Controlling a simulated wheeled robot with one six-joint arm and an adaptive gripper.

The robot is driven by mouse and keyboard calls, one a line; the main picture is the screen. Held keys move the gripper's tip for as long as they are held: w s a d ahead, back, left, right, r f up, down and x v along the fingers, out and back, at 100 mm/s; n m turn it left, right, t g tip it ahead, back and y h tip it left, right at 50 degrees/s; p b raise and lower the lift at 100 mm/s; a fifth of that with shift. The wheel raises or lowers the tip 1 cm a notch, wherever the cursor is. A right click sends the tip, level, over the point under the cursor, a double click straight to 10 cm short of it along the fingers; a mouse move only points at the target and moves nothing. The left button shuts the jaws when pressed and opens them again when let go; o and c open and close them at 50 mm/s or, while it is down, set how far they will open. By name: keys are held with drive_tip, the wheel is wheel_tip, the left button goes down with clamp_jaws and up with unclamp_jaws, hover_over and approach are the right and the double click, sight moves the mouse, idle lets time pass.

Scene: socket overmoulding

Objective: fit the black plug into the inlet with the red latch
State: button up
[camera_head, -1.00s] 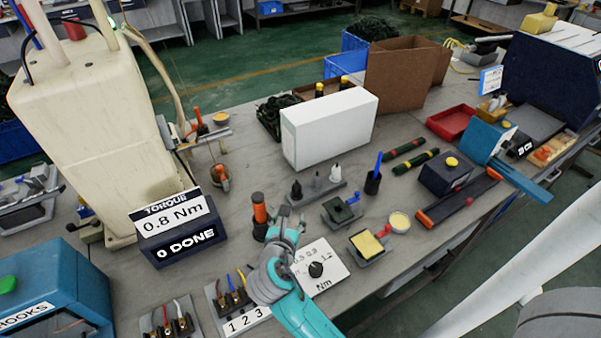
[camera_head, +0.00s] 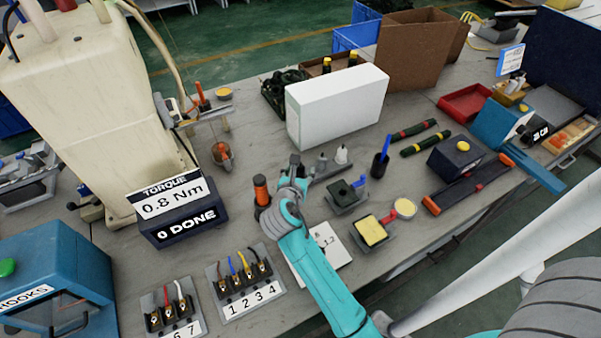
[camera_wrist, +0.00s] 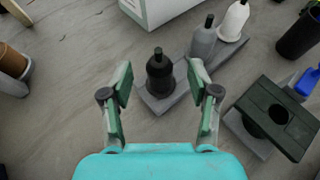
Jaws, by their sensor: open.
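The black plug (camera_wrist: 160,76) stands upright on a grey rack in the wrist view. My gripper (camera_wrist: 160,84) is open, its fingers left and right of the plug in the picture, with gaps showing on both sides. In the head view my gripper (camera_head: 295,172) hides most or all of the black plug. A block with a yellow top (camera_head: 370,231) and a red latch-like part (camera_head: 390,216) sits to the right; I cannot make out an opening in it. A dark green inlet (camera_head: 346,194) with a blue latch stands nearer; its round hole shows in the wrist view (camera_wrist: 278,114).
A grey plug (camera_wrist: 202,44) and a white plug (camera_wrist: 233,22) share the rack. A white box (camera_head: 335,105) stands behind. A black cup (camera_head: 380,165) with a blue stick is right of the rack. An orange-and-black tool (camera_head: 261,190) stands left of my gripper.

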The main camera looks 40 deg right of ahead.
drive_tip(key=shift+x, duration=1.4)
drive_tip(key=shift+c, duration=0.3)
clamp_jaws()
drive_tip(key=shift+r, duration=0.1)
